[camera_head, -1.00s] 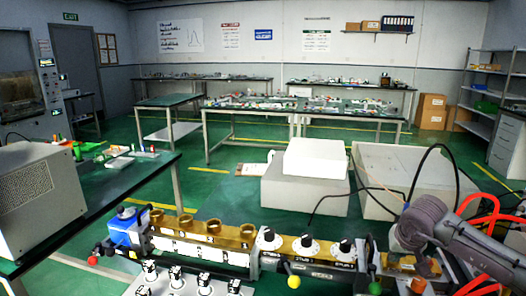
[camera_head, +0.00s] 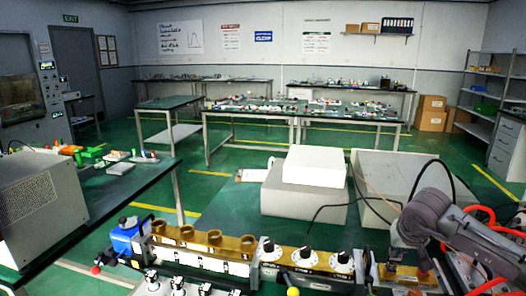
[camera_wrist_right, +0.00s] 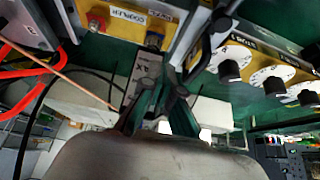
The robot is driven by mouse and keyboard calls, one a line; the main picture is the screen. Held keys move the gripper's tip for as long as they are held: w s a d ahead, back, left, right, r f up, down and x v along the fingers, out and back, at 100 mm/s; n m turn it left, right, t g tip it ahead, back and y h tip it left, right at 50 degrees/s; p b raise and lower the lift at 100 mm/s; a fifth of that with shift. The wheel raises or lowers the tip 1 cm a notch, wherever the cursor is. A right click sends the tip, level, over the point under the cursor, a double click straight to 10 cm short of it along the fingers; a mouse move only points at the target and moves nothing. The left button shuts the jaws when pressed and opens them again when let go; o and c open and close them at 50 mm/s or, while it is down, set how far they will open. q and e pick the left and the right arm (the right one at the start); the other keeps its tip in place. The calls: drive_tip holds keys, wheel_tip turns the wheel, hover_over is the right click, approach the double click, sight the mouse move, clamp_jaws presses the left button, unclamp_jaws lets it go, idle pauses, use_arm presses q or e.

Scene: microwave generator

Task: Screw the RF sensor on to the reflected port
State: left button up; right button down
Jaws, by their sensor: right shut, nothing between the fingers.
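My right gripper (camera_wrist_right: 165,100) is in the lower middle of the right wrist view, its dark fingers together and empty. In the head view my right gripper (camera_head: 405,240) hangs from the right arm above a gold coupler block (camera_head: 402,278). The coupler (camera_wrist_right: 108,10), with a white label, shows at the top of the wrist view, beyond the fingertips. A small grey part (camera_wrist_right: 146,72) lies near the fingertips; I cannot tell whether it is the RF sensor. I cannot make out the reflected port. My left gripper is not in view.
A row of white dials (camera_head: 303,257) stands left of the right gripper. Orange cables (camera_wrist_right: 30,62) run near the arm. A black cable (camera_head: 345,205) crosses in front of white boxes (camera_head: 315,165). A grey cabinet (camera_head: 40,205) sits on the left table.

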sight(392, 264)
drive_tip(key=shift+s+d+f+b, duration=0.1)
drive_tip(key=shift+d+f+b, duration=0.35)
drive_tip(key=shift+f+b, duration=0.5)
drive_tip(key=shift+d+f+b, duration=0.4)
drive_tip(key=shift+f+b, duration=0.35)
drive_tip(key=shift+f, duration=0.35)
drive_tip(key=shift+s+d+f+b, duration=0.1)
drive_tip(key=shift+d+f+b, duration=0.35)
drive_tip(key=shift+f+b, duration=0.5)
drive_tip(key=shift+w+a, duration=0.1)
drive_tip(key=shift+w, duration=0.15)
drive_tip(key=shift+a, duration=0.2)
drive_tip(key=shift+w+a+p, duration=0.15)
drive_tip(key=shift+a+p, duration=0.2)
drive_tip(key=shift+a, duration=0.3)
drive_tip(key=shift+s+a, duration=0.1)
drive_tip(key=shift+s, duration=0.15)
